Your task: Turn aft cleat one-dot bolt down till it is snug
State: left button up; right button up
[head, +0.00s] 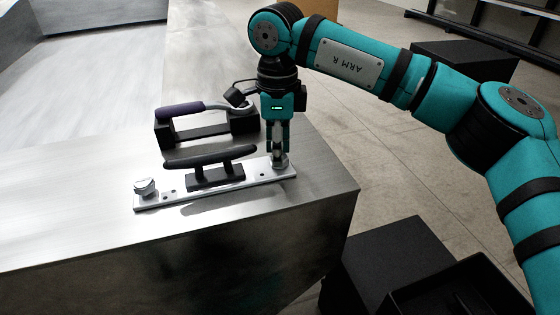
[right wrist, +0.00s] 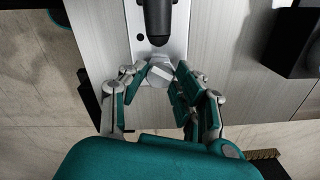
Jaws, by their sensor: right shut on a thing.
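The black cleat (head: 210,158) stands on a long pale metal plate (head: 228,186) on the steel deck. One bolt (head: 146,187) shows at the plate's left end, its head standing clear. My right gripper (head: 279,155) points down at the plate's right end and is shut on the bolt there. In the right wrist view, the fingers close on both sides of this pale bolt head (right wrist: 159,74), just beyond the cleat's horn (right wrist: 157,22). The bolt's underside is hidden, and I cannot read dot marks clearly. My left gripper is out of view.
A tool with a purple handle (head: 181,109) rests on a black stand (head: 190,132) behind the cleat, close to my right gripper. The deck's corner edge lies just right of the plate. Black boxes (head: 398,262) stand on the floor below. Deck left of the plate is clear.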

jog(key=shift+o, duration=0.2)
jog(key=shift+f+m, duration=0.6)
jog(key=shift+m, duration=0.5)
jog(key=shift+a, duration=0.1)
jog(key=m+b, duration=0.1)
jog(key=m, duration=0.1)
jog(key=shift+f+m, duration=0.2)
jog(key=shift+m, duration=0.2)
jog(key=shift+o, duration=0.2)
jog(key=m+b, duration=0.1)
jog(key=m, duration=0.2)
jog(key=shift+m, duration=0.3)
jog(key=o, duration=0.8)
jog(key=shift+r, duration=0.1)
jog(key=shift+c, duration=0.2)
jog(key=shift+o, duration=0.8)
jog(key=shift+w, duration=0.2)
jog(key=shift+r, duration=0.15)
jog(key=shift+w+r, duration=0.1)
jog(key=shift+r, duration=0.05)
